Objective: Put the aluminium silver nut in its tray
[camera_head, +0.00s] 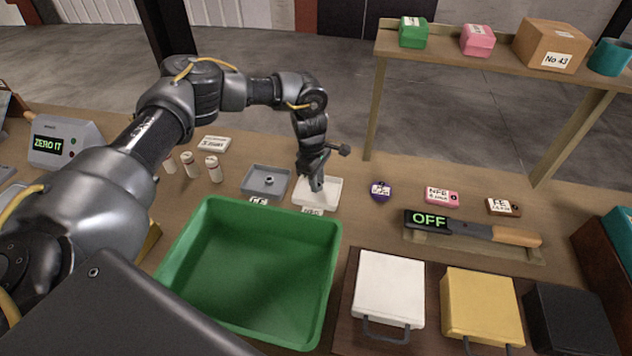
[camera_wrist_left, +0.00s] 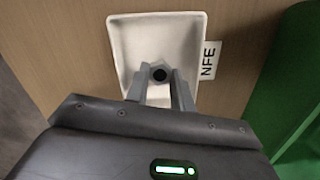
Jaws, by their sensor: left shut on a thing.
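My left gripper (camera_head: 316,186) is over the white tray (camera_head: 330,193) marked NFE, pointing down. In the left wrist view the gripper (camera_wrist_left: 160,84) is shut on a small grey nut (camera_wrist_left: 158,72) with a dark hole, held between the fingertips. The nut is inside the outline of the white tray (camera_wrist_left: 130,40); I cannot tell whether it touches the tray floor. In the head view the fingers hide the nut. A grey tray (camera_head: 252,190) marked FE stands just left of the white one, with a small round piece in it. My right gripper is out of view.
A large green bin (camera_head: 325,225) stands in front of the trays. Several white cylinders (camera_head: 190,165) stand to the left. A shelf (camera_head: 480,62) rises behind at right.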

